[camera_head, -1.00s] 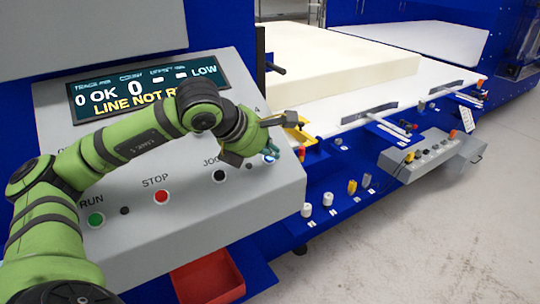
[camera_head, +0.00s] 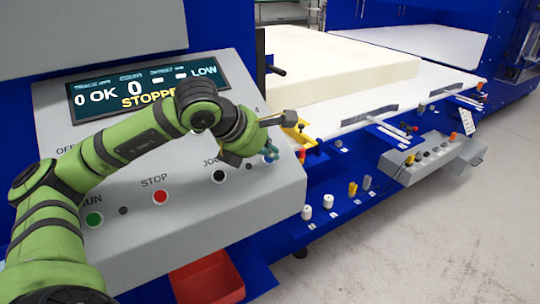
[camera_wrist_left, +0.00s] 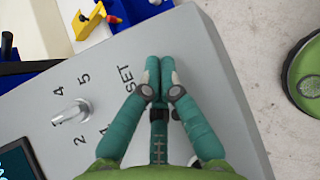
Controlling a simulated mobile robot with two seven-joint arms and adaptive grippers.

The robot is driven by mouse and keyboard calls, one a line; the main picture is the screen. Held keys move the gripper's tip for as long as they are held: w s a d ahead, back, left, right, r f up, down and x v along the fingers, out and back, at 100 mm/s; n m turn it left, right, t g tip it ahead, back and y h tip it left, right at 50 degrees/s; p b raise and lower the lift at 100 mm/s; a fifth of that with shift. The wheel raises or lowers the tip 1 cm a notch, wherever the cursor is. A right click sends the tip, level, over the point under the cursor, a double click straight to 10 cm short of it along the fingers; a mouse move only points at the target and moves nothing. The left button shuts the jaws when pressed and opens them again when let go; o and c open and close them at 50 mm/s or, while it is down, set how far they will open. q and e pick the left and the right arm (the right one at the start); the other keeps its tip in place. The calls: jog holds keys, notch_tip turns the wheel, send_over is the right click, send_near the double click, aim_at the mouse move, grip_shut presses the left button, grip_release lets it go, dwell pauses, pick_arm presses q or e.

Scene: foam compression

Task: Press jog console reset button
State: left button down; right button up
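The grey sloped jog console (camera_head: 240,215) fills the left of the head view. My left gripper (camera_head: 270,154) is over its right end; its teal fingers are together and nothing shows between them. In the left wrist view the closed fingertips (camera_wrist_left: 160,62) are beside the partly covered label ending in "SET" (camera_wrist_left: 126,80). The reset button cannot be made out clearly; the fingers seem to cover its spot. Whether they touch the panel cannot be told. The display (camera_head: 130,92) reads "STOPPE…", partly hidden by my arm. My right gripper is not in view.
On the console are a green RUN button (camera_head: 94,219), a red STOP button (camera_head: 160,197), a black JOG button (camera_head: 219,176) and a silver selector knob (camera_wrist_left: 72,112). A red bin (camera_head: 212,278) is below. A cream foam block (camera_head: 350,60) lies on the machine behind.

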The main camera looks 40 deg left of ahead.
pick_arm(q)
jog(key=shift+d+r+p, duration=0.2)
jog(key=shift+r+p, duration=0.25)
jog(key=shift+r, duration=0.05)
jog(key=r+p, duration=0.1)
jog(key=d+r+p, duration=0.1)
jog(key=s+d+r+p, duration=0.1)
jog(key=r, duration=0.1)
jog(key=shift+d, duration=0.2)
dwell(0.7)
